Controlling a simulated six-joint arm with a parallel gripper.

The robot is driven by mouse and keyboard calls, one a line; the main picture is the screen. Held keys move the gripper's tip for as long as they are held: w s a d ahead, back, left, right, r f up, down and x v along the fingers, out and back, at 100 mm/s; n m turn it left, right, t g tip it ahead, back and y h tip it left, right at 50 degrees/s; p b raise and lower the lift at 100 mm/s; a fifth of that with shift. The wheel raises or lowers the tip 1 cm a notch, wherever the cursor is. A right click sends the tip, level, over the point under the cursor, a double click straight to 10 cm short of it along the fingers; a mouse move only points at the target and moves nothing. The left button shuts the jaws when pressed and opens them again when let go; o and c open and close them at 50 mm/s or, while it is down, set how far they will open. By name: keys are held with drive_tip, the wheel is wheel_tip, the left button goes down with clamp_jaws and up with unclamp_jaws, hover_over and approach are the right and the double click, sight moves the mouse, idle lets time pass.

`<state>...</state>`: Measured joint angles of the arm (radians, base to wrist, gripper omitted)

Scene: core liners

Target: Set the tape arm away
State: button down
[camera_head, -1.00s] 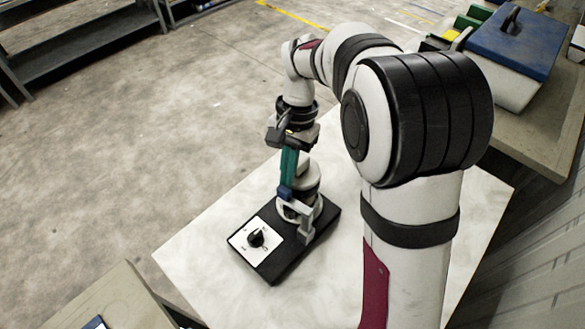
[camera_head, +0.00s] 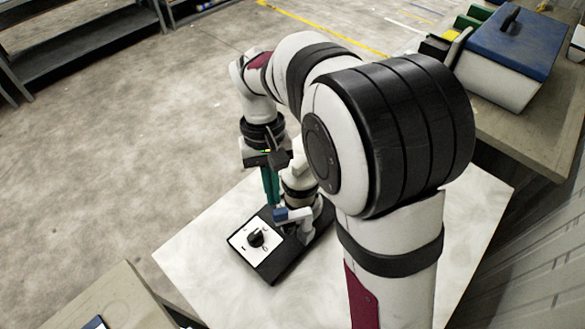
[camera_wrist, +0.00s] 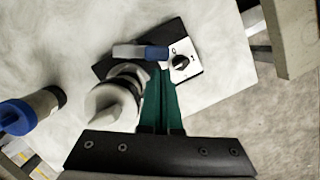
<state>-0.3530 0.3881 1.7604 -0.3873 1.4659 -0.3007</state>
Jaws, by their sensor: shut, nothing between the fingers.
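The tape arm is a light grey arm (camera_head: 299,217) with a blue end (camera_head: 281,215) on a black base (camera_head: 272,269). The base also carries a white plate with a black dial (camera_head: 256,238) and a round white and black body (camera_head: 299,186). In the wrist view the grey arm (camera_wrist: 126,52) and its blue end (camera_wrist: 156,53) reach across the base toward the dial. My gripper (camera_head: 271,203) has green fingers, shut with nothing held. Its tips (camera_wrist: 159,72) are close beside the blue end; whether they touch it I cannot tell.
The unit stands on a pale table (camera_head: 195,243) with clear room to its left. A blue-lidded box (camera_head: 514,45) sits on a bench at right. A wooden surface (camera_head: 117,299) lies at lower left. A blue-ended cylinder (camera_wrist: 31,110) shows in the wrist view.

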drive_tip(key=shift+s+n, duration=0.3)
drive_tip(key=shift+n, duration=0.2)
idle(0.3)
drive_tip(key=v, duration=1)
drive_tip(key=shift+a, duration=0.1)
drive_tip(key=s+d+f+m+t, duration=0.1)
drive_tip(key=s+d+f+m, duration=0.1)
drive_tip(key=s, duration=0.4)
drive_tip(key=s+d+f+m+y, duration=0.1)
drive_tip(key=s+d+f+m, duration=0.1)
drive_tip(key=s+d+m, duration=0.2)
drive_tip(key=s+d+f+m+t+y, duration=0.1)
drive_tip(key=s+d+f+m, duration=0.1)
drive_tip(key=s, duration=0.8)
drive_tip(key=shift+s+d+m+t, duration=0.25)
drive_tip(key=shift+d+m, duration=0.25)
drive_tip(key=shift+d, duration=0.35)
